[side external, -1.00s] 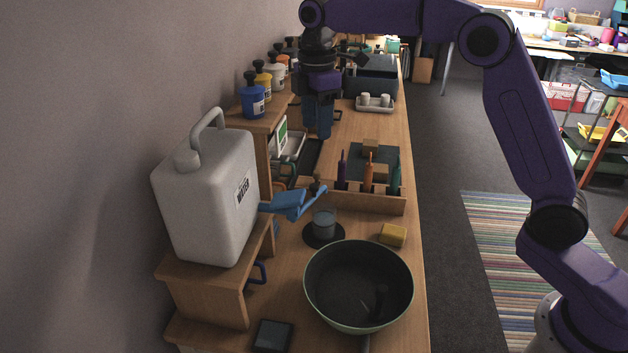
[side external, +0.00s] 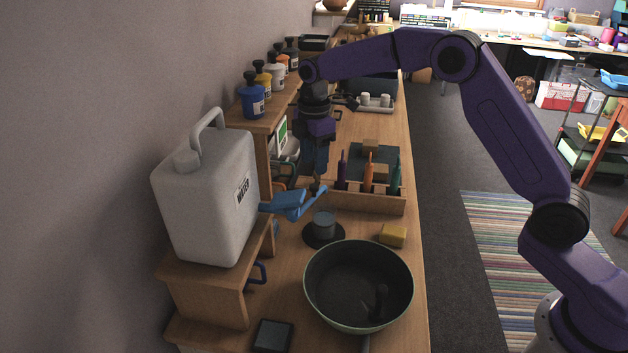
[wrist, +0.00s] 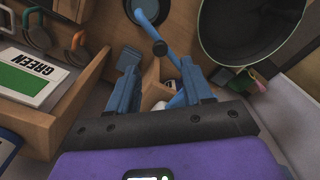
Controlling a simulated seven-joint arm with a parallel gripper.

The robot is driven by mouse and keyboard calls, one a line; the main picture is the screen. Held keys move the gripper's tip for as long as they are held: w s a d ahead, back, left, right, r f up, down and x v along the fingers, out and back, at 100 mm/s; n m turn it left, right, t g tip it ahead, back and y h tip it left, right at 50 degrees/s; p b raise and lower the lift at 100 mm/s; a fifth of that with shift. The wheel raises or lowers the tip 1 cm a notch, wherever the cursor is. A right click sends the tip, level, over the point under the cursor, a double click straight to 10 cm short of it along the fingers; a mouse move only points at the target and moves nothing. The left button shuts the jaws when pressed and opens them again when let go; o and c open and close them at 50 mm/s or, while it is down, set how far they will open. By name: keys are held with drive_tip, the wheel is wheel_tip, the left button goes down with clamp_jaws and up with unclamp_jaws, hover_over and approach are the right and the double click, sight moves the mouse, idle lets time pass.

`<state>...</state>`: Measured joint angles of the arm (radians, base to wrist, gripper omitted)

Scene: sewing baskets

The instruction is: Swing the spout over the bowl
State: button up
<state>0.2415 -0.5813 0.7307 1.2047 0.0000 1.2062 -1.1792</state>
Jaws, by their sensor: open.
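The blue spout (side external: 290,204) sticks out to the right from the white water container (side external: 208,195), with a small dark knob near its outer end. Its end is over the counter, behind and left of the bowl. The large dark bowl (side external: 358,285) with a pale green rim stands at the front right; its inside also shows in the wrist view (wrist: 255,22). My gripper (side external: 319,176) is low, just behind the spout's outer end. Contact cannot be told.
A wooden rack (side external: 375,200) with several slim bottles stands close to the right of my gripper. A cup (side external: 324,223) on a dark round base stands before the spout.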

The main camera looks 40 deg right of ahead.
sight(314, 186)
wheel_tip(314, 186, down, 7)
drive_tip(key=shift+r, duration=0.2)
clamp_jaws()
